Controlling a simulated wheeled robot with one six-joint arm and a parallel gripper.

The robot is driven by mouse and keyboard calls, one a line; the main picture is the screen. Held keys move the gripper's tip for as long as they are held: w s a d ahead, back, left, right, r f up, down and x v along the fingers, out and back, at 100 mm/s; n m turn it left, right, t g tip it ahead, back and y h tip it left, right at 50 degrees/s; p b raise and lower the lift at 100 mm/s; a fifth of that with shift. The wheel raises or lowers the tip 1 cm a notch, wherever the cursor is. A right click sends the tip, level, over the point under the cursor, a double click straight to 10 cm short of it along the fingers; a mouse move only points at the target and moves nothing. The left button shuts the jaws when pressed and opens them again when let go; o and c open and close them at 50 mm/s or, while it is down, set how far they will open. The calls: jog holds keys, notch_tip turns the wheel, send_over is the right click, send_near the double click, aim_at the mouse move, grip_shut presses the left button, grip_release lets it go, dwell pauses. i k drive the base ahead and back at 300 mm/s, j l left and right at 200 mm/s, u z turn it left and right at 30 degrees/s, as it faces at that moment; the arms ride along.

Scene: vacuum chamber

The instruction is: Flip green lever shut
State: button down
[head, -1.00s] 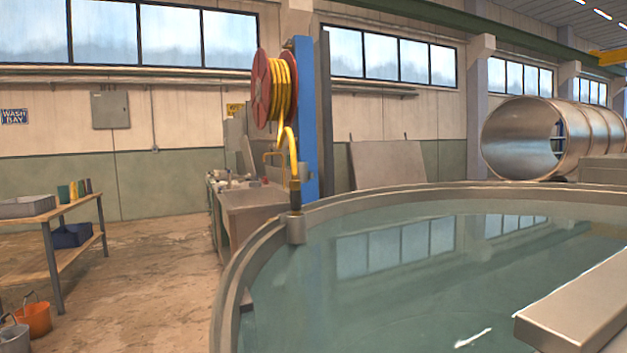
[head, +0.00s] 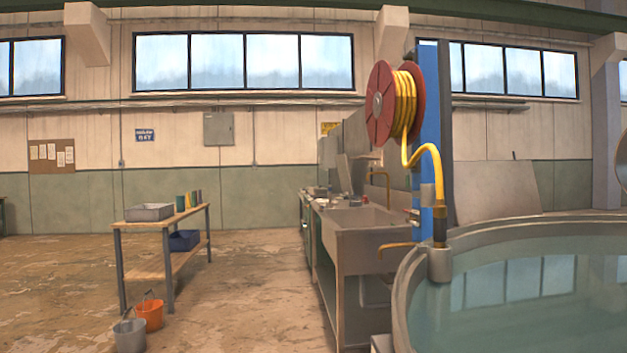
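I can make out no green lever in the head view. A yellow hose (head: 428,160) comes off a red reel (head: 380,104) on a blue post (head: 430,130) and bends down to a dark nozzle (head: 440,230) in a grey holder (head: 440,264) at the tank's rim. My gripper is not in view.
A round tank (head: 405,290) of water fills the lower right. A wooden bench (head: 146,224) with a grey tray (head: 149,212) stands left. An orange bucket (head: 149,314) and a grey bucket (head: 130,336) sit on the floor. Floor between bench and sink is clear.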

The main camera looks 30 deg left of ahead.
aim_at(408, 178)
jog(key=u, duration=0.3)
jog(key=j, duration=0.65)
jog(key=i+j, duration=0.1)
jog(key=j, duration=0.25)
jog(key=i+j, duration=0.15)
jog(key=j, duration=0.2)
jog(key=i+j, duration=0.1)
jog(key=j, duration=0.25)
jog(key=i+j, duration=0.15)
jog(key=j, duration=0.15)
jog(key=i+j, duration=0.1)
jog(key=j, duration=0.25)
jog(key=i+j, duration=0.25)
jog(key=i, duration=0.3)
jog(key=i+j, duration=0.2)
jog(key=i, duration=0.35)
jog(key=i+j+u, duration=0.1)
jog(key=i+j, duration=0.15)
jog(key=i, duration=0.3)
jog(key=i+l, duration=1.3)
